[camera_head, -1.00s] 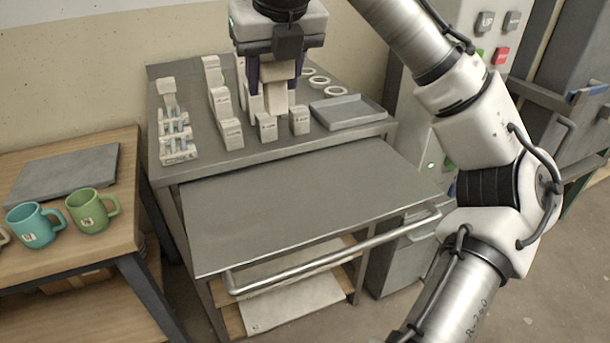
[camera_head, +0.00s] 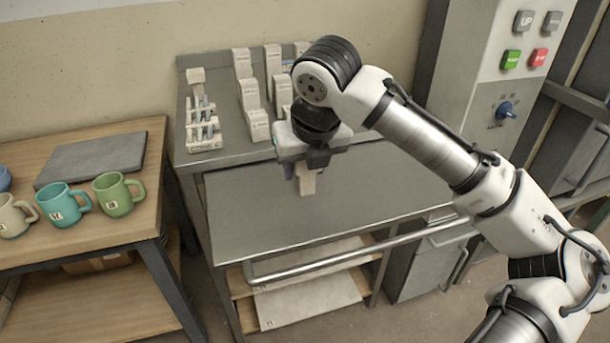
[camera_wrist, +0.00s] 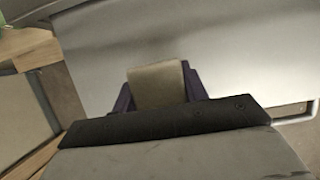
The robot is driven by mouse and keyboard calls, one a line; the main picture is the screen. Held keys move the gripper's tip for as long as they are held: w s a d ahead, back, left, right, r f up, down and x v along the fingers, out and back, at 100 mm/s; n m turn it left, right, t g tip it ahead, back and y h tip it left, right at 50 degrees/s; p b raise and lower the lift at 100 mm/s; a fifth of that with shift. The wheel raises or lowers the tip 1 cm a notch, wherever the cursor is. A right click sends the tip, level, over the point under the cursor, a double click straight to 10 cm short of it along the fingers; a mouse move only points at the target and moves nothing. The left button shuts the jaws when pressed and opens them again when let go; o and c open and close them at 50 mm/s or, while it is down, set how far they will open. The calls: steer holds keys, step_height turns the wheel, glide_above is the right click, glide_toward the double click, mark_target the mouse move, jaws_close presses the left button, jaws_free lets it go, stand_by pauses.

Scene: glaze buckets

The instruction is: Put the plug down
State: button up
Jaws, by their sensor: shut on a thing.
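The plug is a pale beige block (camera_head: 307,181), held by my gripper (camera_head: 306,178) over the bare grey metal shelf (camera_head: 240,215) at the front of the steel stand. In the wrist view the plug (camera_wrist: 158,85) shows between the two dark purple fingers, which are shut on it. The shelf (camera_wrist: 230,45) fills much of the background there. The plug hangs roughly upright. I cannot tell whether its lower end touches the shelf or is a little above it.
Behind, on the raised top, stand several pale stepped blocks (camera_head: 257,126) and a small rack (camera_head: 203,130). A wooden table (camera_head: 135,205) on the left holds mugs (camera_head: 118,194) and a grey slab (camera_head: 90,160). A rail (camera_head: 330,262) runs along the shelf's front. The shelf's left part is clear.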

step_height(320, 180, down, 2)
steer(key=shift+f, duration=0.15)
steer(key=o, duration=1)
steer(key=v, duration=1.2)
